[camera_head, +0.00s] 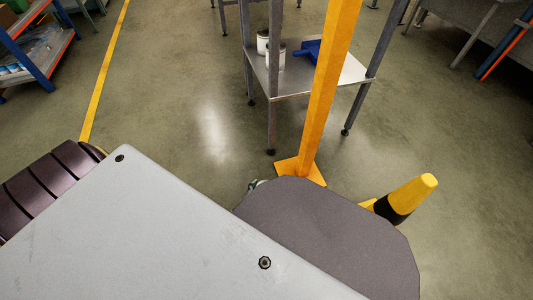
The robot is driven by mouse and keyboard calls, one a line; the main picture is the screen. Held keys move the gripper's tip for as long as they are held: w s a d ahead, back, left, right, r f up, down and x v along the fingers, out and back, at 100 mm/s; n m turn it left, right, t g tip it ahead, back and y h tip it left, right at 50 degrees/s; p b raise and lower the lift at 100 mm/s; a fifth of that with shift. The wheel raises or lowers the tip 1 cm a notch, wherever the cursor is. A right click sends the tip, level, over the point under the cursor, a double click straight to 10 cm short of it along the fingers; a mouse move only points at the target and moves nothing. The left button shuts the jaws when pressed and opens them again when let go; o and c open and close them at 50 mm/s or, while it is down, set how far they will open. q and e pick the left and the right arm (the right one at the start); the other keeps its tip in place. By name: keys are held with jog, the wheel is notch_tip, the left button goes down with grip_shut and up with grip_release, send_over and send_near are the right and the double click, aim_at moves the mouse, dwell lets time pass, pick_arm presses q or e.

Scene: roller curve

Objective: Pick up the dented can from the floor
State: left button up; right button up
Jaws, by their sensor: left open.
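I cannot make out the dented can for certain. A small pale and dark-green sliver (258,184) shows at the foot of the orange post, and the dark grey rounded shape covers the rest of it. I cannot tell whether it is the can or part of my left gripper. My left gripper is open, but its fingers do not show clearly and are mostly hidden. My right gripper is not in view.
A large pale panel (150,235) and a dark grey rounded shape (330,235) fill the bottom. Dark rollers (45,185) lie left. An orange post (328,90), a yellow-black bollard (405,200) and a metal table (345,75) stand ahead. The floor (185,110) left of the table is clear.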

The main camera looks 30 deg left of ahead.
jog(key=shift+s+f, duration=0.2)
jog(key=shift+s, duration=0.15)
pick_arm(q)
jog(key=shift+c, duration=0.9)
jog(key=c, duration=1.2)
jog(key=shift+o, duration=0.2)
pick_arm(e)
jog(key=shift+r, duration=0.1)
pick_arm(q)
jog(key=shift+r, duration=0.2)
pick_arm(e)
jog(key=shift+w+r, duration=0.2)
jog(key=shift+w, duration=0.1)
pick_arm(q)
jog(key=shift+r, duration=0.1)
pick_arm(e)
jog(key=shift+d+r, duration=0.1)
